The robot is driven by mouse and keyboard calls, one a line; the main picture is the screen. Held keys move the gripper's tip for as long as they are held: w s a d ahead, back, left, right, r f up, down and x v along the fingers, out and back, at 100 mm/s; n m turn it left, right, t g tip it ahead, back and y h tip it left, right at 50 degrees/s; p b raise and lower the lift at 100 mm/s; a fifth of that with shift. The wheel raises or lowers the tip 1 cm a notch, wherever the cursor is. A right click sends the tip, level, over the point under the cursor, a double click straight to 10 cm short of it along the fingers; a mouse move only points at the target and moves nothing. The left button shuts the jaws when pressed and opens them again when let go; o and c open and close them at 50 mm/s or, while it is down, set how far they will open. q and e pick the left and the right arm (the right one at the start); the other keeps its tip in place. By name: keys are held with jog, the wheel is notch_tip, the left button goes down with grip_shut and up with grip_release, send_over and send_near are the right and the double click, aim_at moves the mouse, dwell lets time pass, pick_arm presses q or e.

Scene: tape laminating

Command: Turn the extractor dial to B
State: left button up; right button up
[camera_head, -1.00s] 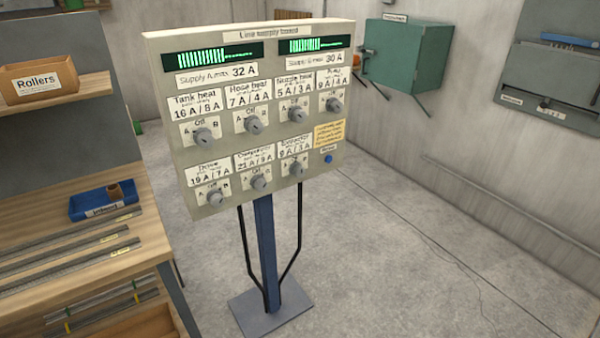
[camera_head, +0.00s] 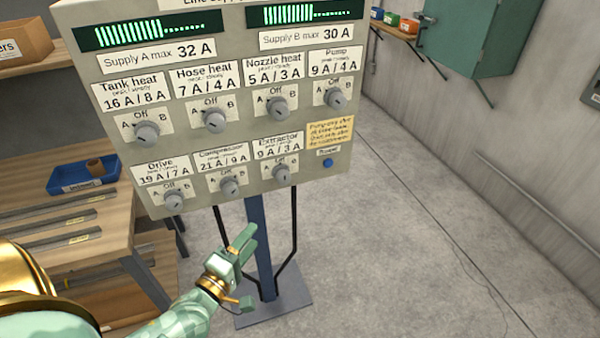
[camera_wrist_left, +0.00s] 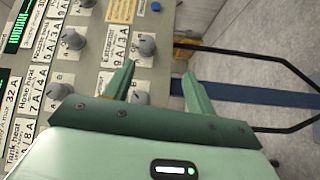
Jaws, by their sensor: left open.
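The extractor dial (camera_head: 281,173) is a round grey knob at the right end of the lower row on the line supply board (camera_head: 322,130). Off is marked above it, with A on its left and B on its right; I cannot tell its exact setting. My left gripper (camera_head: 248,240) is open and empty, below the board's lower edge and apart from the dial. In the left wrist view the extractor dial (camera_wrist_left: 147,44) shows just beyond the open fingers (camera_wrist_left: 159,69), and the compressor dial (camera_wrist_left: 137,97) is partly hidden by one finger. My right gripper is not in view.
The compressor dial (camera_head: 229,185) is close on the left and the nozzle heat dial (camera_head: 277,106) is above. A blue reset button (camera_head: 328,163) is at the right. The blue post (camera_head: 262,240) and black cables are behind my gripper. Open floor (camera_head: 420,240) lies to the right.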

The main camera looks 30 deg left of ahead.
aim_at(280, 182)
pick_arm(q)
jog(key=w+r+n, duration=0.1)
jog(key=w, duration=0.4)
jog(key=w+a+r+n, duration=0.1)
jog(key=w, duration=0.5)
jog(key=w+a+r+n+y+b, duration=0.1)
jog(key=w, duration=0.5)
jog(key=shift+r+n+t, duration=0.25)
jog(key=shift+n+t, duration=0.05)
jog(key=shift+t, duration=0.1)
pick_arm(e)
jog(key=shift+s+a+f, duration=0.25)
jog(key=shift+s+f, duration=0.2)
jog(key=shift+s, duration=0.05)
